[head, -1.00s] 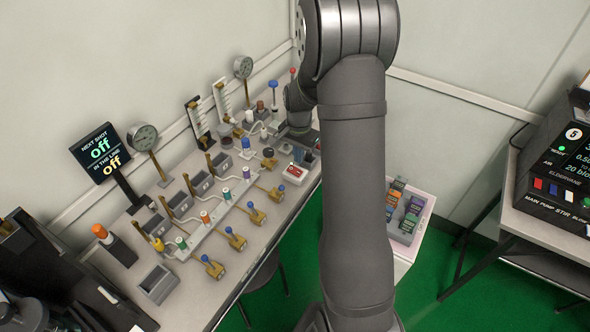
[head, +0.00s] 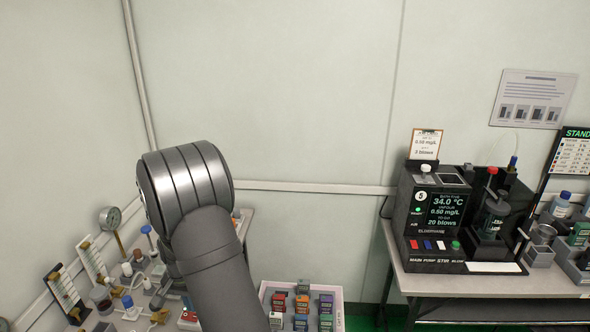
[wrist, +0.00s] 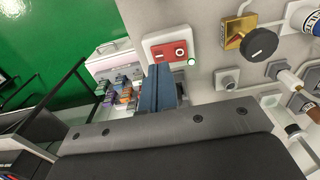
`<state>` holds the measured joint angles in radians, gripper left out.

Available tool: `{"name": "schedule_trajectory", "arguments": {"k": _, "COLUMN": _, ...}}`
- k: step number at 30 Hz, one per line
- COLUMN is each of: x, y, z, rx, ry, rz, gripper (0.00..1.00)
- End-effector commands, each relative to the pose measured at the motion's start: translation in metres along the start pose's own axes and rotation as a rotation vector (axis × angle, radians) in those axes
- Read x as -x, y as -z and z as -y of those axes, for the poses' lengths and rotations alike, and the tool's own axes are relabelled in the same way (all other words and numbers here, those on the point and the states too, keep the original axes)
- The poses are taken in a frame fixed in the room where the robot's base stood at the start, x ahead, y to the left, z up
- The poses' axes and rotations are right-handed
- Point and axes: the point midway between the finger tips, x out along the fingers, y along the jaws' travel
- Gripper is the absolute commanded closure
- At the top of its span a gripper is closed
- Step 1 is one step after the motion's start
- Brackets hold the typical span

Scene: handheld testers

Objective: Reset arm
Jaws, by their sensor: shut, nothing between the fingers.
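My gripper (wrist: 160,92) shows in the wrist view as two blue-grey fingers pressed together, shut and empty. It points toward a white box with a red panel and a green light (wrist: 172,50), and I cannot tell the gap. In the head view my arm stands at lower left and hides the gripper. The pale tray (head: 338,310) of small coloured handheld testers (head: 302,303) is right of my arm. The tray also shows left of the fingers in the wrist view (wrist: 106,53).
The left bench carries a round gauge (head: 110,218) and several fittings. A brass valve with a black knob (wrist: 250,38) is right of the fingers. On the right bench stands a black pump station (head: 430,215) with a lit screen. Green floor shows between the benches.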

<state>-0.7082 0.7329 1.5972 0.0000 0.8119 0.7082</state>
Motion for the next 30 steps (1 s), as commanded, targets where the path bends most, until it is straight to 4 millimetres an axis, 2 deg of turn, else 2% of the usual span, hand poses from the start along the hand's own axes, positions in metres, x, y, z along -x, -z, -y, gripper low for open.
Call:
{"name": "schedule_trajectory", "arguments": {"k": 3, "x": -0.017, "y": 0.000, "z": 0.000, "rx": 0.000, "ry": -0.001, "rz": 0.002, "gripper": 1.00}}
{"name": "schedule_trajectory", "arguments": {"k": 7, "x": -0.027, "y": 0.000, "z": 0.000, "rx": 0.000, "ry": -0.001, "rz": 0.001, "gripper": 1.00}}
{"name": "schedule_trajectory", "arguments": {"k": 19, "x": -0.028, "y": 0.000, "z": 0.000, "rx": 0.000, "ry": 0.000, "rz": 0.000, "gripper": 1.00}}
{"name": "schedule_trajectory", "arguments": {"k": 25, "x": -0.013, "y": 0.001, "z": 0.001, "rx": 0.000, "ry": 0.003, "rz": -0.003, "gripper": 1.00}}
{"name": "schedule_trajectory", "arguments": {"k": 30, "x": 0.017, "y": 0.001, "z": 0.001, "rx": 0.000, "ry": 0.003, "rz": -0.004, "gripper": 1.00}}
